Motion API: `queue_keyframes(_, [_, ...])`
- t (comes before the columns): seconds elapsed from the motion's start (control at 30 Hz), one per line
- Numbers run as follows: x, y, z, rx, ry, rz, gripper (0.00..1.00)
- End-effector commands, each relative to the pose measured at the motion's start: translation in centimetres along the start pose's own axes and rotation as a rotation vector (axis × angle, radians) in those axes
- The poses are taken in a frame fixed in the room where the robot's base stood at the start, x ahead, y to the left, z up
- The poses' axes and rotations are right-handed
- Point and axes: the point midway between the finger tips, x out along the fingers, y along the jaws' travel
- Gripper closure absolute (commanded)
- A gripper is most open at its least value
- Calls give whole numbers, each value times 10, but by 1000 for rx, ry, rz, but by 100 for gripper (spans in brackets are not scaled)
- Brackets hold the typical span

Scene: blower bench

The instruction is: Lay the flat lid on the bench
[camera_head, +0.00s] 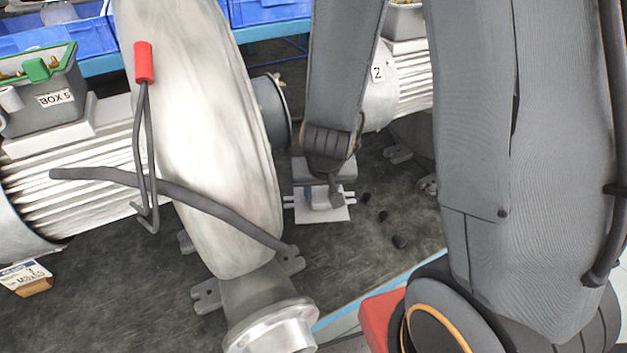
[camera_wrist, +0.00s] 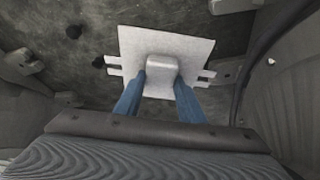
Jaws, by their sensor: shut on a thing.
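The flat lid (camera_head: 335,214) is a thin white plate with a raised block on top and small prongs at its sides. In the wrist view the lid (camera_wrist: 197,47) lies level below my gripper (camera_wrist: 161,80), and its block sits between the two blue fingers. My gripper (camera_head: 318,196) is shut on that block. In the head view the lid appears over the dark bench (camera_head: 345,248), to the right of the big blower housing. I cannot tell whether its underside touches the bench.
Several small dark knobs (camera_head: 399,242) lie right of the lid. The large blower housing (camera_head: 205,110) stands left, with BOX 5 (camera_head: 42,95) on its motor. A second motor (camera_head: 408,80) is behind. A red-handled tool (camera_head: 144,62) hangs near the housing.

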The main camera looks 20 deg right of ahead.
Motion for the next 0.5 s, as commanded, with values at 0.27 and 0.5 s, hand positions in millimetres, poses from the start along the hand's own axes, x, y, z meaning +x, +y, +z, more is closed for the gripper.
queue_keyframes(0.27, [20, -1, -15, 2, -1, -6, 90])
queue_keyframes(0.5, [54, 0, -45, 3, -1, -5, 90])
